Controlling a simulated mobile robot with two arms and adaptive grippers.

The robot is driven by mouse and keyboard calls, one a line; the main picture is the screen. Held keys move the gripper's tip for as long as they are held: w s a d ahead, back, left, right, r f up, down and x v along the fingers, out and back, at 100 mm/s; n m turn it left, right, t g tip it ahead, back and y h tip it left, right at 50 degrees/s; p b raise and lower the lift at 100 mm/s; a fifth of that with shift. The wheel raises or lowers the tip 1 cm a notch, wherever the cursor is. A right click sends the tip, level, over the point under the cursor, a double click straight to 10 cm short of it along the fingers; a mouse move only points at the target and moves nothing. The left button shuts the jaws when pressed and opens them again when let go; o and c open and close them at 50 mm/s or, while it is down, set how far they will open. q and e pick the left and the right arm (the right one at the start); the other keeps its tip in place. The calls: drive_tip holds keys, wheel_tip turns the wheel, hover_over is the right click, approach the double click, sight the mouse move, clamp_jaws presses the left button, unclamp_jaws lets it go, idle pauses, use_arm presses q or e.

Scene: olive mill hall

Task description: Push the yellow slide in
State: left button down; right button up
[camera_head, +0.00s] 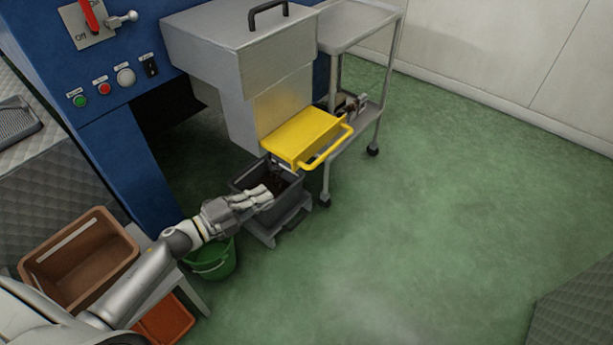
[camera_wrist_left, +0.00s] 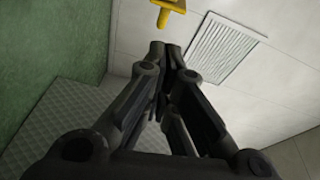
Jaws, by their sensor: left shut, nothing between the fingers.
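The yellow slide (camera_head: 300,135) is a flat plate with a bar handle at its front edge. In the head view it sticks out of the lower front of a grey metal hopper (camera_head: 238,50). My left gripper (camera_head: 268,190) is shut and empty, over the dark crate in front of and below the slide, a little left of the handle. It looks apart from the slide. In the left wrist view the closed fingertips (camera_wrist_left: 165,48) meet, with a small yellow piece beyond them at the top edge; I cannot tell which part it is. My right gripper is not in view.
A dark grey crate (camera_head: 297,190) stands under the slide. A green bucket (camera_head: 213,262) and a brown crate (camera_head: 80,268) are near my left arm. A metal trolley (camera_head: 350,25) stands behind the slide. The green floor at right is clear.

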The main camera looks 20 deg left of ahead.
sight(293, 170)
use_arm(q)
drive_tip(key=shift+w+d+r+m+g+h+b, duration=0.1)
drive_tip(key=shift+d+r+m+g+h+b, duration=0.1)
drive_tip(key=shift+d+r+m+h, duration=0.4)
drive_tip(key=shift+w+d+r+m+g+h+b, duration=0.1)
drive_tip(key=shift+d+r+m+g+h+b, duration=0.2)
drive_tip(key=shift+d+m, duration=0.4)
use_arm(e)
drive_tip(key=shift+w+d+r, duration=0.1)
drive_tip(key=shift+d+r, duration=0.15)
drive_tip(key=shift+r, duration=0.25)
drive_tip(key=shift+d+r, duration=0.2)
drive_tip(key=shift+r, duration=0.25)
use_arm(q)
drive_tip(key=shift+w, duration=0.1)
drive_tip(key=shift+w+d+b, duration=0.25)
drive_tip(key=shift+w+d, duration=0.15)
drive_tip(key=shift+w, duration=1.1)
drive_tip(key=shift+w+d+b, duration=0.2)
drive_tip(key=shift+w+d, duration=0.25)
drive_tip(key=shift+w, duration=1)
drive_tip(key=shift+w+d+b, duration=0.25)
drive_tip(key=shift+w+d, duration=0.15)
drive_tip(key=shift+w, duration=1.1)
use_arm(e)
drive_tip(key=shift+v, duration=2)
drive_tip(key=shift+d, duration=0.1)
